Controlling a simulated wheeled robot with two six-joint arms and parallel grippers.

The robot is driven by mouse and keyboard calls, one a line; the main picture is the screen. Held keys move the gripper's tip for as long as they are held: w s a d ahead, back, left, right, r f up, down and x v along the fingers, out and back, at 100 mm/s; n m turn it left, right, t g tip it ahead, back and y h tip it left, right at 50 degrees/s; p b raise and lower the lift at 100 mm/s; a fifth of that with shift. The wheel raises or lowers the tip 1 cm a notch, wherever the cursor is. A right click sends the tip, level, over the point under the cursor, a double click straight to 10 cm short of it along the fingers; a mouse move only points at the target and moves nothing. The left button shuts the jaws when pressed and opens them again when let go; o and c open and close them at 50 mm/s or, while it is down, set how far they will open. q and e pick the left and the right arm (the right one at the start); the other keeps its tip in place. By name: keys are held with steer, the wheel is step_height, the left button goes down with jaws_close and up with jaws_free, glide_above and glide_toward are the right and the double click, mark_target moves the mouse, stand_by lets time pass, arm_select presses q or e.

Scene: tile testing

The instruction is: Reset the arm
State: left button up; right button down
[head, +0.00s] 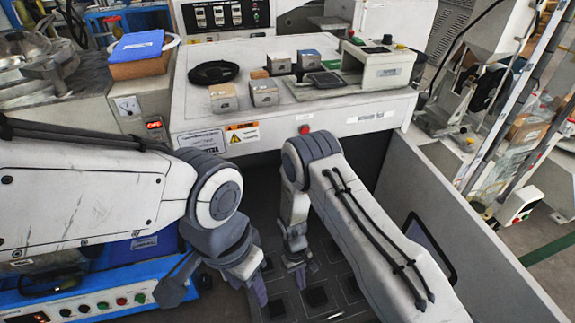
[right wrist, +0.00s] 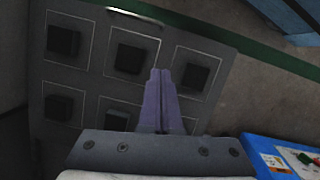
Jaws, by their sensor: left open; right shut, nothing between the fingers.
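My left gripper (head: 216,287) is in the lower left-middle of the head view, its arm coming in from the left. Its fingers are spread apart and I see nothing between them. My right gripper (head: 300,276) hangs down near the lower middle, beside the left one and apart from it. In the right wrist view its two purple fingers (right wrist: 160,98) are pressed together and empty. They point over a dark panel (right wrist: 92,105) with several black square blocks in outlined cells. The panel also shows below the grippers in the head view (head: 333,275).
A white machine top (head: 200,122) lies ahead, holding several small blocks, a black ring (head: 213,72) and a white bridge-shaped fixture (head: 385,68). A grey side wall (head: 450,215) bounds the right. A blue control box (head: 95,290) stands lower left, close to my left arm.

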steer(key=s+a+r+n+t, duration=0.1)
steer(key=a+r, duration=0.2)
steer(key=r, duration=1)
steer(key=s+a+r+t, duration=0.1)
steer(key=s+a+r, duration=0.15)
steer(key=r, duration=0.95)
steer(key=s+d+r+n+t+y, duration=0.15)
steer(key=s+d+r, duration=0.25)
steer(key=s+r, duration=1)
step_height(320, 180, up, 37)
steer(key=p, duration=3.6)
steer(key=shift+a+f+y+p, duration=0.15)
steer(key=shift+a+y+p, duration=0.05)
steer(key=shift+y+p, duration=0.25)
steer(key=shift+a, duration=0.1)
